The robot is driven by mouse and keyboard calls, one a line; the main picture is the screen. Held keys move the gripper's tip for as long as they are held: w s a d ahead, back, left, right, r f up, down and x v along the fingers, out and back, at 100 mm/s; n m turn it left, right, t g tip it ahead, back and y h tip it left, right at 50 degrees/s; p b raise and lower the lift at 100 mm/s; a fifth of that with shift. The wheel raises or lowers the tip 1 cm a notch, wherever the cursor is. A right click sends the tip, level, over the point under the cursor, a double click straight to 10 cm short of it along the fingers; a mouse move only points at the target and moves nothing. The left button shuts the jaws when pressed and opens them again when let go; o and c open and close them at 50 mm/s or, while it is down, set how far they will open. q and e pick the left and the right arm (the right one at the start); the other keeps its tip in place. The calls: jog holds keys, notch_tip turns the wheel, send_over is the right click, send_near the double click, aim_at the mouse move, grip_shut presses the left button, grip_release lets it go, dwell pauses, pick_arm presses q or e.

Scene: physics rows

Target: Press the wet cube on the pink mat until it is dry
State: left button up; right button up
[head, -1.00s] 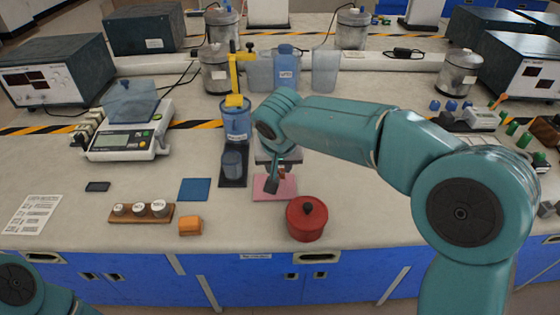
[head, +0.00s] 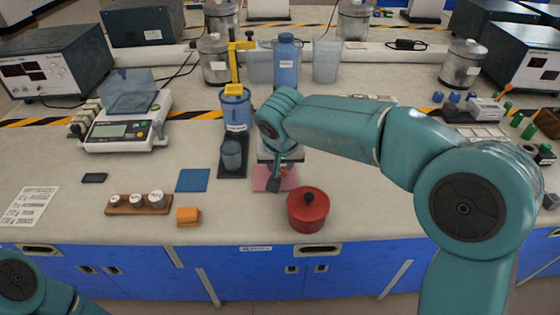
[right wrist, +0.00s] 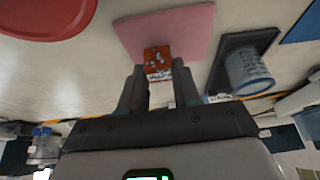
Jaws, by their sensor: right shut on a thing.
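The cube (right wrist: 157,60) is orange-red with pale and dark specks and a whitish lower edge in the right wrist view. My right gripper (right wrist: 160,78) is shut on it, one finger on each side. The pink mat (right wrist: 190,22) lies behind the cube there. In the head view my right gripper (head: 279,176) is over the pink mat (head: 261,184) and hides part of it. I cannot tell whether the cube touches the mat. Of my left arm only a part shows at the bottom left; its gripper is out of view.
A red lidded pot (head: 308,210) stands just right of the mat. A blue mat (head: 193,180), an orange block (head: 188,216) and a wooden weight rack (head: 138,204) lie to the left. A blue cup (head: 231,155) on a dark stand is close by the mat.

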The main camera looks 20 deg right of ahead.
jog(key=shift+s+f+b, duration=0.1)
jog(key=shift+f+b, duration=0.7)
jog(key=shift+b, duration=0.1)
dwell(1.9)
jog(key=shift+r, duration=0.15)
jog(key=shift+d+r+p, duration=0.3)
jog(key=shift+r+p, duration=0.15)
jog(key=shift+r, duration=0.2)
jog(key=shift+f+b, duration=0.65)
dwell(0.5)
dwell(0.5)
jog(key=shift+a+r+p, duration=0.35)
jog(key=shift+r+p, duration=0.25)
jog(key=shift+r, duration=0.15)
jog(key=shift+f+b, duration=0.75)
jog(key=shift+b, duration=0.05)
dwell(1.3)
